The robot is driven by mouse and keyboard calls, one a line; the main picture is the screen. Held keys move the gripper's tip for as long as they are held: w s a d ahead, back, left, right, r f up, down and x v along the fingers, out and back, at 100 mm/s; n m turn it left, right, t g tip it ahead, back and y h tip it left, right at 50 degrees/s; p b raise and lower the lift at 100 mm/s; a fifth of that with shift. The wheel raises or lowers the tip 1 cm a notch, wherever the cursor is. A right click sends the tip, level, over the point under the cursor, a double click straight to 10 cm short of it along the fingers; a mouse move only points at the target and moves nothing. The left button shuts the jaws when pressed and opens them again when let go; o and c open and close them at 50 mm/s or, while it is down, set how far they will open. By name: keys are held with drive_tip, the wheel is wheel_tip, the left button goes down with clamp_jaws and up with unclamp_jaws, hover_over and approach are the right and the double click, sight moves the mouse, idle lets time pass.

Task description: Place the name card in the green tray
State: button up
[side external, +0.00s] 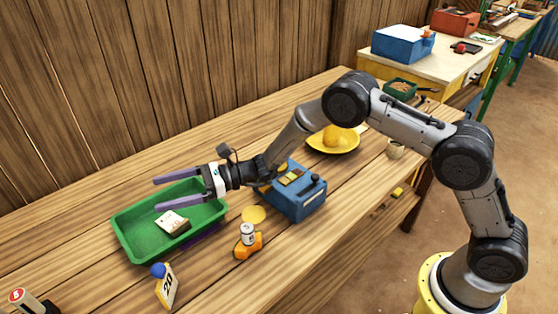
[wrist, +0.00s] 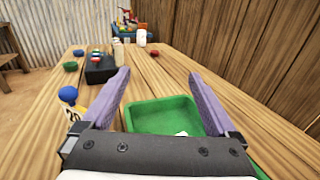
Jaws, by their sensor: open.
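The green tray (side external: 140,236) lies on the wooden table; it also shows in the wrist view (wrist: 160,118), between and below my fingers. A small whitish, card-like piece with dark marks (side external: 172,222) lies inside the tray; I cannot tell for sure that it is the name card. Its edge peeks over my gripper's body in the wrist view (wrist: 182,133). My gripper (side external: 156,194) is over the tray, its two purple fingers wide apart with nothing between them; the fingers also show in the wrist view (wrist: 158,74).
A card marked 20 (side external: 168,290) with a blue ball (side external: 158,270) stands before the tray. A blue scale-like box (side external: 300,200), an orange holder with a small weight (side external: 247,244) and a yellow dish (side external: 333,147) stand to the right. A plank wall runs behind the table.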

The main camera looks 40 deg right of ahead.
drive_tip(key=s+d+r+n+g+h, duration=0.35)
drive_tip(key=s+r+n, duration=0.35)
drive_tip(key=s, duration=0.3)
drive_tip(key=s+d+r+n+g+h, duration=0.2)
drive_tip(key=s+d+r+n, duration=0.4)
drive_tip(key=s, duration=0.4)
drive_tip(key=s+d+n+t+h, duration=0.4)
drive_tip(key=s+d+n+h, duration=0.5)
drive_tip(key=s+d, duration=0.9)
drive_tip(key=d+h, duration=0.2)
drive_tip(key=d, duration=0.1)
drive_tip(key=shift+s+d+f+n, duration=0.3)
drive_tip(key=shift+d, duration=0.05)
